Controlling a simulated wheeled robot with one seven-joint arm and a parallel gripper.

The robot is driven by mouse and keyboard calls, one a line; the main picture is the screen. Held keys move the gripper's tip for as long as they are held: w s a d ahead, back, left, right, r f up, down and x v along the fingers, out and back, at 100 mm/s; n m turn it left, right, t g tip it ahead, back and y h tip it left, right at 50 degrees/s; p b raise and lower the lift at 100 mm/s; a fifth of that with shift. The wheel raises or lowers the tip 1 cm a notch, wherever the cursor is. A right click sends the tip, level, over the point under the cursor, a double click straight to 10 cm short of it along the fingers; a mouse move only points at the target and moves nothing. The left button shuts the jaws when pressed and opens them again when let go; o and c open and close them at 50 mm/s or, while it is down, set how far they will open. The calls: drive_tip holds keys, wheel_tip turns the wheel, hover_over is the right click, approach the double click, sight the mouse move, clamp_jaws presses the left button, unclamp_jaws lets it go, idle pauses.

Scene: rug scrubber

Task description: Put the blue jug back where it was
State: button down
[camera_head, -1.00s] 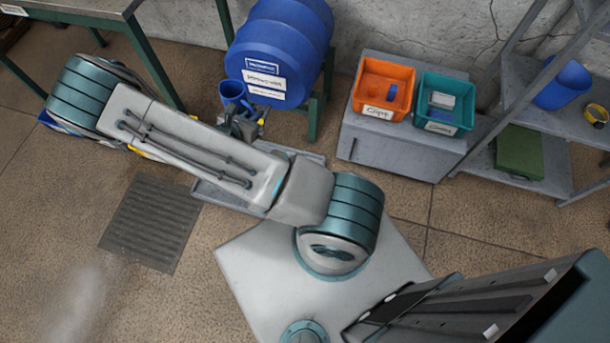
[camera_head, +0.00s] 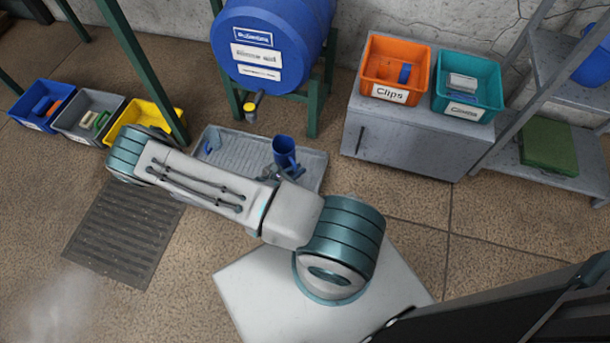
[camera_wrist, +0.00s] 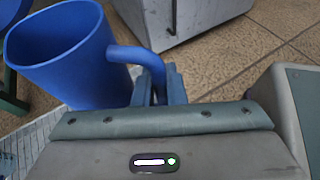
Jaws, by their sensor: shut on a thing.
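The blue jug (camera_head: 284,151) is upright in the head view, over the right part of a grey drip tray (camera_head: 225,146). In the wrist view the jug (camera_wrist: 62,55) fills the upper left, its open mouth showing and its handle reaching right to my fingers. My gripper (camera_wrist: 160,84) is shut on the jug's handle. The jug's inside bottom cannot be seen. In the head view my gripper (camera_head: 280,177) is small and partly hidden by my wrist.
A blue barrel (camera_head: 272,40) with a tap stands on a green frame behind the tray. Orange (camera_head: 395,68) and teal (camera_head: 468,84) bins sit on a grey cabinet (camera_head: 405,140). Blue, grey and yellow bins (camera_head: 150,118) stand at left. A shelf (camera_head: 565,160) is at right.

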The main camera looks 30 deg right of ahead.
drive_tip(key=shift+m+g, duration=0.3)
drive_tip(key=shift+w+d+f+b, duration=0.8)
drive_tip(key=shift+d+f+b, duration=0.9)
drive_tip(key=shift+f, duration=0.8)
drive_tip(key=shift+w+d+f+b, duration=0.85)
drive_tip(key=shift+d+f+b, duration=0.85)
drive_tip(key=shift+f, duration=0.85)
drive_tip(key=shift+w+d+f+b, duration=0.8)
drive_tip(key=shift+d+f+b, duration=0.55)
drive_tip(key=shift+d+f, duration=0.9)
drive_tip(key=shift+a+f, duration=0.25)
drive_tip(key=shift+f, duration=0.05)
drive_tip(key=shift+f, duration=0.15)
drive_tip(key=c, duration=1.5)
unclamp_jaws()
